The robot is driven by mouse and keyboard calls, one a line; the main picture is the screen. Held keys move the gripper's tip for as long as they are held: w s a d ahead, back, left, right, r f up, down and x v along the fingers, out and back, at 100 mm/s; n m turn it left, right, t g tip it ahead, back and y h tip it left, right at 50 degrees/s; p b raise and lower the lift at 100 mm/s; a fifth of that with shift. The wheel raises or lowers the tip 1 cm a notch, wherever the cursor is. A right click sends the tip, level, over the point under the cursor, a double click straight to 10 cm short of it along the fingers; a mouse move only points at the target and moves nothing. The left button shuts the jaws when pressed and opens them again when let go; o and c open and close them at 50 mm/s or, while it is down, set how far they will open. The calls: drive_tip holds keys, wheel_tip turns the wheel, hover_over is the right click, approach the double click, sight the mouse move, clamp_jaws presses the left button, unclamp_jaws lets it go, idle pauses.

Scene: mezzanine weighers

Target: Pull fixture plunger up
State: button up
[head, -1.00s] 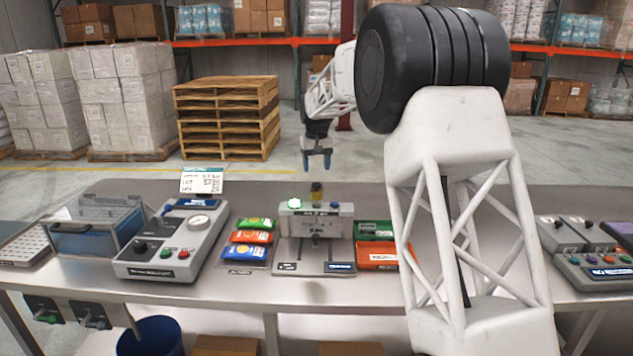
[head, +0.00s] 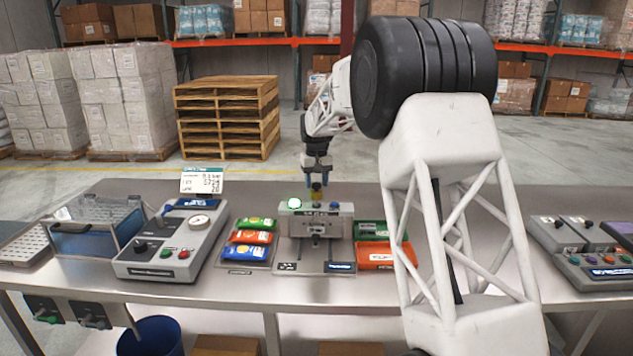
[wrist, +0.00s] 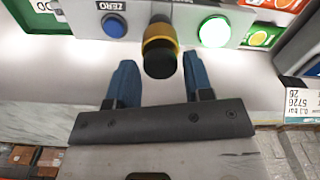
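The fixture (head: 316,225) is a grey-white unit standing mid-table in the head view. Its plunger (head: 317,190), with a dark knob and yellow collar, sticks up from the top. The plunger (wrist: 160,45) shows large at the centre of the wrist view. My gripper (head: 317,181) is just above the plunger in the head view. In the wrist view its two blue fingers (wrist: 160,78) are apart and empty, on either side of the knob's end. I see a gap on each side and no contact. How deep the knob sits between the fingers is unclear.
A lit green lamp (wrist: 214,31) and a blue ZERO button (wrist: 114,25) flank the plunger on the fixture. A gauge console (head: 170,246) stands farther left.

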clamp_jaws()
drive_tip(key=shift+r, duration=1.7)
drive_tip(key=shift+o, duration=0.6)
unclamp_jaws()
drive_tip(key=shift+o, duration=0.9)
wheel_tip(320, 180, up, 8)
drive_tip(key=shift+f, duration=0.1)
